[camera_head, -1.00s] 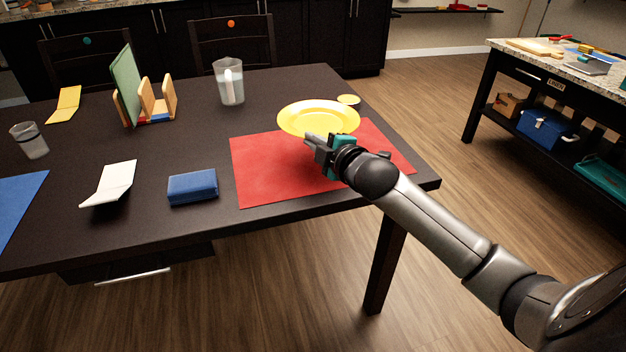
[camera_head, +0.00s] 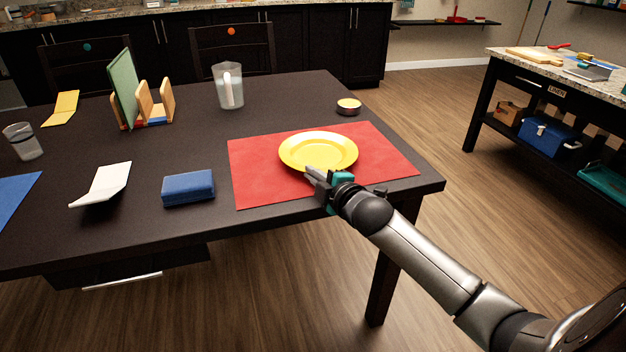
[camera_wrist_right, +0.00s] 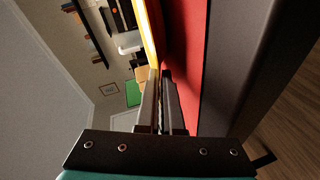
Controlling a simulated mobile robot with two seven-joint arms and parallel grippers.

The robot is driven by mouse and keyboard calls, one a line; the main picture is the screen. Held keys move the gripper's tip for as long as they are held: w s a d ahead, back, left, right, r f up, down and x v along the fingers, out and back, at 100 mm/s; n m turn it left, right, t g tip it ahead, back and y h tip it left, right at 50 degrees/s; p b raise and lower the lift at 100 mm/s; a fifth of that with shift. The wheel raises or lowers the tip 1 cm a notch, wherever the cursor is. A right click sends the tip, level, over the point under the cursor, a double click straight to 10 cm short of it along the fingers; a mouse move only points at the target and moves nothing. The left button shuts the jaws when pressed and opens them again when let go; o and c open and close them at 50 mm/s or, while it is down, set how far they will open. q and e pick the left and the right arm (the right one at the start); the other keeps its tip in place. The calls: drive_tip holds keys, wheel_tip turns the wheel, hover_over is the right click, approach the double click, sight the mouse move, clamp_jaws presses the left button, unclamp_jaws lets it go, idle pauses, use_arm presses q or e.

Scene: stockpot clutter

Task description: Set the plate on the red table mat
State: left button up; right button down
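The yellow plate (camera_head: 318,150) is level over the middle of the red table mat (camera_head: 262,183). It is on the mat or just above it; I cannot tell which. My right gripper (camera_head: 317,178) is at the plate's near rim, its fingers shut on that rim. In the right wrist view the plate (camera_wrist_right: 149,30) shows edge-on, running down to the fingertips (camera_wrist_right: 160,78), with the mat (camera_wrist_right: 186,50) close beside it. My left gripper is not in view.
A jug (camera_head: 229,86), a wooden holder (camera_head: 150,108), a blue box (camera_head: 188,188), a white folded card (camera_head: 102,184) and a glass (camera_head: 23,142) stand to the left. The mat around the plate is clear.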

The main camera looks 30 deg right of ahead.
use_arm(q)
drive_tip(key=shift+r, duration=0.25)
use_arm(e)
drive_tip(key=shift+f, duration=0.1)
drive_tip(key=c, duration=1.5)
unclamp_jaws()
drive_tip(key=shift+f, duration=0.25)
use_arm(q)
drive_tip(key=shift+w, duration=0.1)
use_arm(e)
drive_tip(key=shift+o, duration=0.8)
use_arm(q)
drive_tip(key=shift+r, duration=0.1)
